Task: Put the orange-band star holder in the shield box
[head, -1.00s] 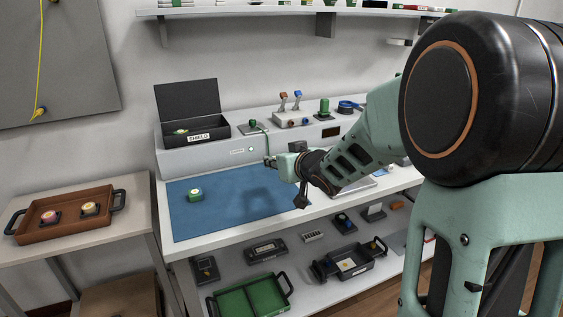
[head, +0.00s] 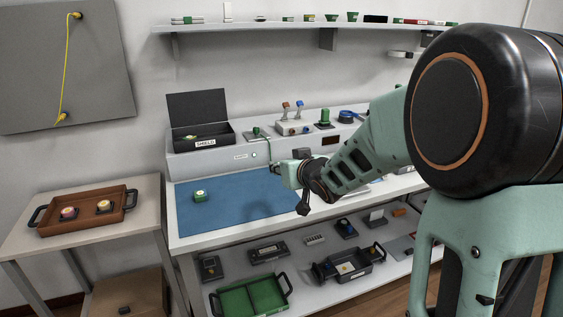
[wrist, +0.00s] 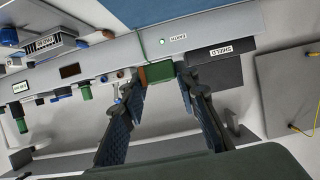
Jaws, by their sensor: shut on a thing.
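My gripper (wrist: 159,82) is shut on a small green block with a thin orange edge (wrist: 158,72). I take this for the orange-band star holder; its star face is turned out of sight. In the head view my gripper (head: 275,168) is above the right part of the blue mat, and the held block cannot be made out. The shield box (head: 226,138) is a black box with a raised lid and a SHIELD label, on the grey ledge left of and behind my gripper. A small pale-topped piece (head: 190,137) is inside. The box also shows in the wrist view (wrist: 205,76).
A green holder with a pale top (head: 200,196) sits on the blue mat (head: 232,208). A brown tray (head: 84,222) with two holders is on the left table. A green stand (head: 254,133) and a switch unit (head: 293,127) are on the ledge right of the box.

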